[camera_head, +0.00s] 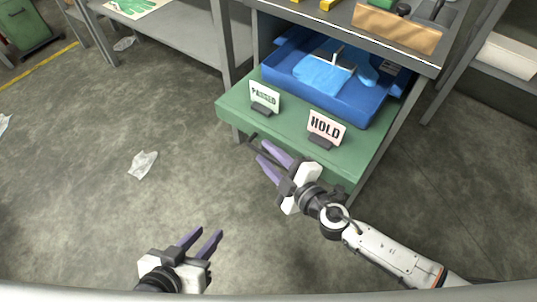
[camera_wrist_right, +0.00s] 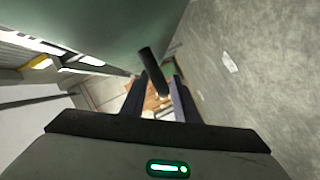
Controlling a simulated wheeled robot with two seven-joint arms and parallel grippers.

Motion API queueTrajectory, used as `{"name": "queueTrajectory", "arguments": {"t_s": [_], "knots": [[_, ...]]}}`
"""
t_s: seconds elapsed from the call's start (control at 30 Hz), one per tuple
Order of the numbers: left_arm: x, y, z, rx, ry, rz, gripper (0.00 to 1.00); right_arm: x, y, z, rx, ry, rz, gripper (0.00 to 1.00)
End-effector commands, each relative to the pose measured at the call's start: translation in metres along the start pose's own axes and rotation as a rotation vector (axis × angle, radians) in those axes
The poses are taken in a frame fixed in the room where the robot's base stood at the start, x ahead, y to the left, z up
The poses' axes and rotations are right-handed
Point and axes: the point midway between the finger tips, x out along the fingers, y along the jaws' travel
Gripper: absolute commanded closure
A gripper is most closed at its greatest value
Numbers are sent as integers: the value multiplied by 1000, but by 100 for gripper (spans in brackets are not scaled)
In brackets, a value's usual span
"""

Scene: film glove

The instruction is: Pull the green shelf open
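The green shelf (camera_head: 285,120) sits low in a metal rack and sticks out past the frame. It also shows as a pale green surface in the right wrist view (camera_wrist_right: 100,25). Its dark bar handle (camera_head: 252,138) runs along the front edge. My right gripper (camera_head: 261,151) is at the front of the shelf by the handle, with its purple fingers apart. In the right wrist view, the handle (camera_wrist_right: 153,70) appears between the fingers; contact cannot be told. My left gripper (camera_head: 208,234) is open and empty, low over the floor.
A blue tray (camera_head: 345,105) with blue gloves, a PASSED sign (camera_head: 264,95) and a HOLD sign (camera_head: 326,128) stand on the shelf. A grey table (camera_head: 175,35) is at the back left. Crumpled plastic (camera_head: 143,164) lies on the floor. The floor before the shelf is mostly clear.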

Motion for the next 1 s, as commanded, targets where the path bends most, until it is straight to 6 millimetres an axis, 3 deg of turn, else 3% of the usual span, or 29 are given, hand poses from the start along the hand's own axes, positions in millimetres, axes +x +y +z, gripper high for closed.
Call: {"name": "queueTrajectory", "arguments": {"t_s": [0.2, 0.37, 0.4, 0.77, 1.0], "knots": [[0, 0, -1, -1, 3, 1, 69, 0, 0, 0, 0, 0, 0, 72], [-1, 1, -1, -2, 2, 1, 69, 0, 0, 0, 0, 0, 0, 99], [-1, 1, 0, -2, 0, 1, 69, 0, 0, 0, 0, 0, 0, 100], [-3, 2, 5, -4, -8, 2, 69, -2, -3, -4, 1, 0, -1, 100], [-2, 2, 5, -4, -7, 2, 69, -12, -22, -28, 8, -2, 0, 100]]}}
